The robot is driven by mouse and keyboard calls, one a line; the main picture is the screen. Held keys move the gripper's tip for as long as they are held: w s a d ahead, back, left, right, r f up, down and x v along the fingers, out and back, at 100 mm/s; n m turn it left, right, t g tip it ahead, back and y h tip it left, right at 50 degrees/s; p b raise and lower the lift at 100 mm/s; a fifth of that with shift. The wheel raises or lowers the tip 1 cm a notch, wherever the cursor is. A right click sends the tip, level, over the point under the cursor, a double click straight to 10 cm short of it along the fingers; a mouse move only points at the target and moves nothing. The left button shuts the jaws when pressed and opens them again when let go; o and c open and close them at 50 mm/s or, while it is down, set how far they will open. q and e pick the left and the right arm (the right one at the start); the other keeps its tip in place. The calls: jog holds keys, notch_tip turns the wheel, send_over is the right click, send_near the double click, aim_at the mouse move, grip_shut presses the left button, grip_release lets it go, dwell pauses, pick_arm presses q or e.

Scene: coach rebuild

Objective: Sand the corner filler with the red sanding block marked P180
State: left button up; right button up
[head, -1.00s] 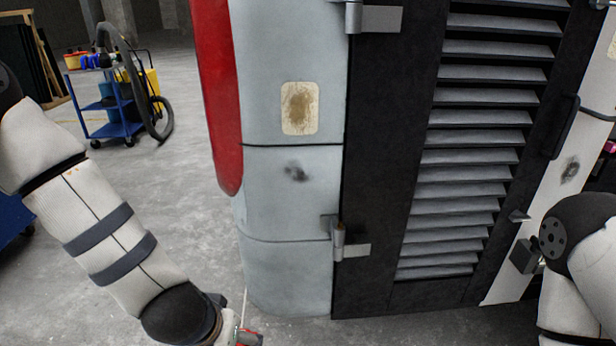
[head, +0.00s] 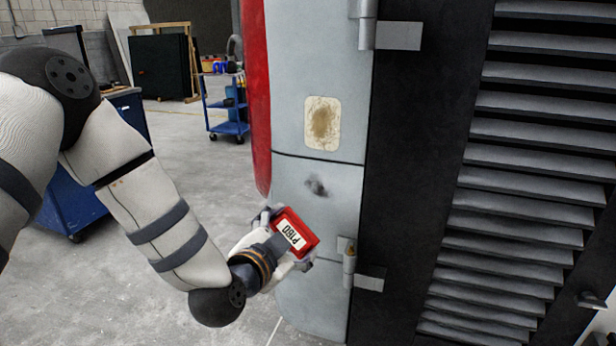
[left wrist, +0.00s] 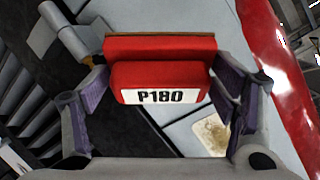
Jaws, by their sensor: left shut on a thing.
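The red sanding block (head: 303,222) has a white label that reads P180 in the left wrist view (left wrist: 160,75). My left gripper (head: 286,238) is shut on it, with one finger at each side. The block is in front of the coach corner's lower panel, below and left of the filler; I cannot tell whether it touches the panel. The corner filler (head: 322,123) is a beige rounded patch with a brown middle on the pale panel above. It also shows at the lower right in the left wrist view (left wrist: 212,133). My right gripper is out of view.
Metal hinges (head: 349,258) stick out at the corner's right edge. A black louvred door (head: 520,170) lies right of them. A blue trolley (head: 230,115) stands behind, on open floor.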

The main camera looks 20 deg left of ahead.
aim_at(297, 226)
pick_arm(q)
jog(key=r+m+t+h, duration=0.1)
jog(key=r, duration=0.1)
jog(key=w+r+m+t+h, duration=0.1)
jog(key=r, duration=0.2)
jog(key=w+r+m+t+h, duration=0.1)
jog(key=r+t, duration=0.1)
jog(key=shift+d+r, duration=0.15)
jog(key=shift+d, duration=0.15)
jog(key=w+r+h+b, duration=0.1)
jog(key=w+d+r+m+t+h+b, duration=0.1)
jog(key=w+r, duration=0.1)
jog(key=w+r+b, duration=0.1)
jog(key=w+r, duration=0.1)
jog(key=shift+w+d+r+m+h, duration=0.1)
jog(key=shift+w+d+m+h, duration=0.1)
jog(key=shift+m+h, duration=0.2)
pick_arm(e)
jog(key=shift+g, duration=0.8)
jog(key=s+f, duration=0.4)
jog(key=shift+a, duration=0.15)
pick_arm(q)
jog(key=shift+w, duration=0.95)
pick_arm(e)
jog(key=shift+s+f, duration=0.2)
